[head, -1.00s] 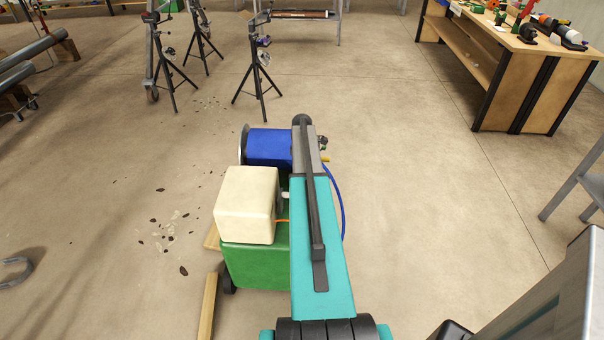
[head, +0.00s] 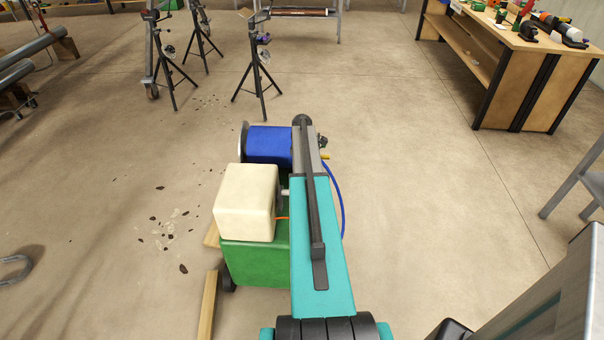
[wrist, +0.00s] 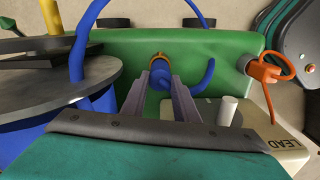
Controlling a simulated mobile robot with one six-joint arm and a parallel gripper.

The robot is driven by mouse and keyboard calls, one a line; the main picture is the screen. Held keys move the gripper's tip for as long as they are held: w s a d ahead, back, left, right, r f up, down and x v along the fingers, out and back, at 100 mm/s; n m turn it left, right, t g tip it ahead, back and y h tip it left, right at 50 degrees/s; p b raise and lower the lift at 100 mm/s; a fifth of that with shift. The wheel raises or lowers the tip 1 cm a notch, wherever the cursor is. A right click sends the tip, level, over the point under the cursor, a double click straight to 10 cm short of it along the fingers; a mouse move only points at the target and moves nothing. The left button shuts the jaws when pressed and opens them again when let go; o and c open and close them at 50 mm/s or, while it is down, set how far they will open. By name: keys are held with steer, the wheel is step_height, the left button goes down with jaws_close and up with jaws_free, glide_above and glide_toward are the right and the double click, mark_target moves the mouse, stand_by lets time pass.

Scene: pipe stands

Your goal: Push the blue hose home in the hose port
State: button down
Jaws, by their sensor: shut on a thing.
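In the wrist view my gripper (wrist: 161,82) is shut on the blue hose (wrist: 208,80), close to its end. The hose end between the fingertips points at the brass-coloured hose port (wrist: 158,59) on the green machine body. The end is at or very near the port; how deep it sits, I cannot tell. In the head view the blue hose (head: 341,205) arcs out to the right of my arm, and my gripper and the port are hidden.
The green machine (head: 258,262) carries a cream box (head: 246,205) and a blue motor-like part (head: 270,145). An orange fitting with a cable (wrist: 265,72) is at the right in the wrist view. A workbench (head: 515,75) stands far right. Open floor lies between.

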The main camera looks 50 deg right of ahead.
steer(key=shift+f, duration=0.45)
steer(key=c, duration=1.3)
jaws_free()
steer(key=shift+r, duration=0.15)
steer(key=shift+r+p, duration=0.95)
steer(key=shift+r, duration=1.4)
step_height(320, 180, up, 14)
steer(key=b, duration=0.2)
steer(key=shift+f, duration=0.15)
